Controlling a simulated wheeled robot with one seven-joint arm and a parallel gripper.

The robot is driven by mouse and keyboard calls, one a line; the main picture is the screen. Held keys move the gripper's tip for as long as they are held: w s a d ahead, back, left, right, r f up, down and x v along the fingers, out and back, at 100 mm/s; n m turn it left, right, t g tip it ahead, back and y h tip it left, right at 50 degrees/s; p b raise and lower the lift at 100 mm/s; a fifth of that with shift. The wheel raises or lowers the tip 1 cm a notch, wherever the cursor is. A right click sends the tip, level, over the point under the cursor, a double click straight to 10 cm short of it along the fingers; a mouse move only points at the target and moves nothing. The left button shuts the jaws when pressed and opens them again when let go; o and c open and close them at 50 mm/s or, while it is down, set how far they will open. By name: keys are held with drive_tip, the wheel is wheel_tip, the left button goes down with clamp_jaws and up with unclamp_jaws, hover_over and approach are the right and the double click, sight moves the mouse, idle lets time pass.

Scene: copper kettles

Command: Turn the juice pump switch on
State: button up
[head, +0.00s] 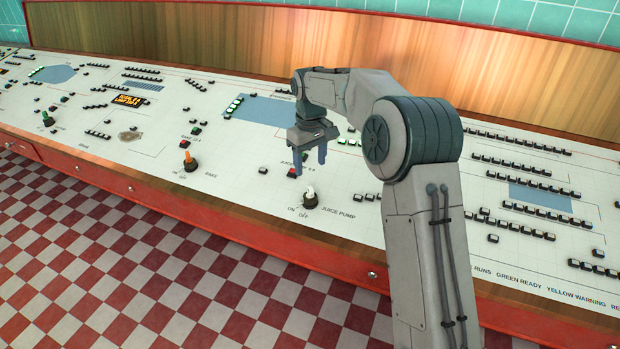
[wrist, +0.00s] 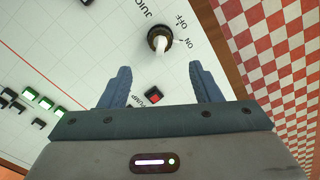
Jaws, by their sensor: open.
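The juice pump switch (head: 310,200) is a dark round knob with a white lever, near the front edge of the console. Its "ON" label lies at its left and "OFF" just in front of it. In the wrist view the switch (wrist: 159,40) sits beyond the fingertips, roughly centred between them. Its lever looks tipped toward my gripper; I cannot tell its setting for sure. My gripper (head: 307,160) points down with both fingers apart and empty, above the panel and just behind the switch. It touches nothing that I can see; the wrist view shows both fingers (wrist: 160,72).
A red button (wrist: 153,96) shows between my fingers. An orange-levered switch (head: 189,160) and a green-levered one (head: 47,118) stand farther left along the console (head: 240,185). Rows of small buttons cover the right side. A checkered floor (head: 150,270) lies in front.

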drive_tip(key=shift+r, duration=1.45)
drive_tip(key=s+d+r+m+t, duration=0.1)
drive_tip(key=s+d+r+m, duration=0.15)
drive_tip(key=s+d, duration=0.45)
drive_tip(key=s+d+r+m+t, duration=0.15)
drive_tip(key=s+d+r, duration=0.3)
drive_tip(key=s, duration=0.45)
drive_tip(key=s+d+f+m, duration=0.2)
drive_tip(key=s+d+f, duration=0.1)
drive_tip(key=s, duration=0.6)
drive_tip(key=s+d+f+m, duration=0.2)
drive_tip(key=s+d+f, duration=0.1)
drive_tip(key=s, duration=0.6)
drive_tip(key=shift+s+d, duration=0.15)
drive_tip(key=shift+d, duration=0.2)
